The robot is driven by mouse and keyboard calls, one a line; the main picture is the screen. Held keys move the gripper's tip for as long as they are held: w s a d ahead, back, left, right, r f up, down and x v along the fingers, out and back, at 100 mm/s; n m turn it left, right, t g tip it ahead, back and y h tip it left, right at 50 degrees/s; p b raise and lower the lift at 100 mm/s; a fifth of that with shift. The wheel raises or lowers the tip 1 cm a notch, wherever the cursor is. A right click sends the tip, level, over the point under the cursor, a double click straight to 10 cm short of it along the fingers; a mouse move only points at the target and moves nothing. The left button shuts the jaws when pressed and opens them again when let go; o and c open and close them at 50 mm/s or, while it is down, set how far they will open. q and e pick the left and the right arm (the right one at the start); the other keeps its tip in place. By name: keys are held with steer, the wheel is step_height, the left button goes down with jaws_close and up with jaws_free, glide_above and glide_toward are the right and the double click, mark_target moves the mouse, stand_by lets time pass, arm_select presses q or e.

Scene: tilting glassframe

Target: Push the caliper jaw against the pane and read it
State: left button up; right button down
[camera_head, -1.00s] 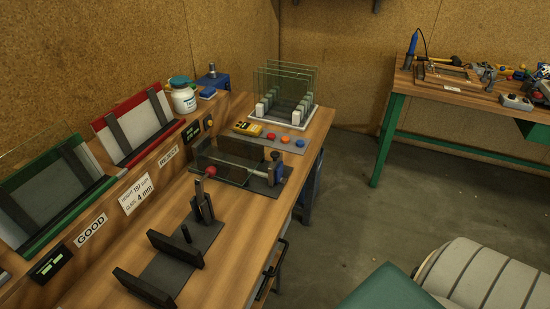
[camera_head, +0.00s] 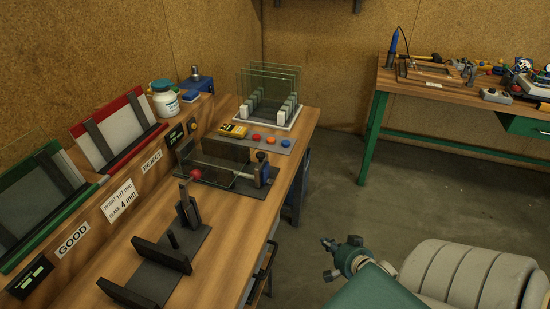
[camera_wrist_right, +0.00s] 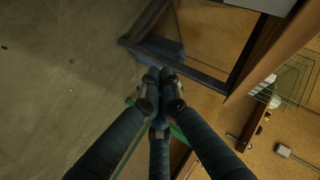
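My right gripper (camera_head: 326,243) is at the lower middle of the head view, over the floor to the right of the bench and apart from everything on it. In the right wrist view its fingertips (camera_wrist_right: 159,76) are together with nothing between them. A measuring fixture (camera_head: 270,194) with a red knob (camera_head: 194,175) and a metal slide stands on the bench. A dark glass pane (camera_head: 228,150) stands upright at it. Nearer is a dark fixture (camera_head: 150,282) with upright plates. I cannot tell which part is the caliper jaw. My left gripper is out of view.
A rack (camera_head: 281,121) of upright panes stands at the bench's far end, near a yellow device (camera_head: 233,130) and coloured buttons. A green frame (camera_head: 28,245) and a red frame (camera_head: 140,150) lean along the left. A green-legged bench (camera_head: 373,140) stands at the right. Open floor lies between.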

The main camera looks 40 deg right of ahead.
steer(key=w+r+m+t, duration=0.1)
steer(key=w+r+t, duration=0.15)
steer(key=r, duration=0.65)
steer(key=w+r+m+t, duration=0.15)
steer(key=w+r, duration=0.25)
steer(key=r, duration=0.4)
step_height(320, 180, up, 10)
steer(key=m+t+y+p, duration=0.2)
glide_above(262, 167)
steer(key=s+d, duration=0.4)
steer(key=shift+w+a+f, duration=0.15)
steer(key=shift+w+a, duration=0.35)
steer(key=shift+w, duration=0.1)
steer(key=shift+w, duration=0.1)
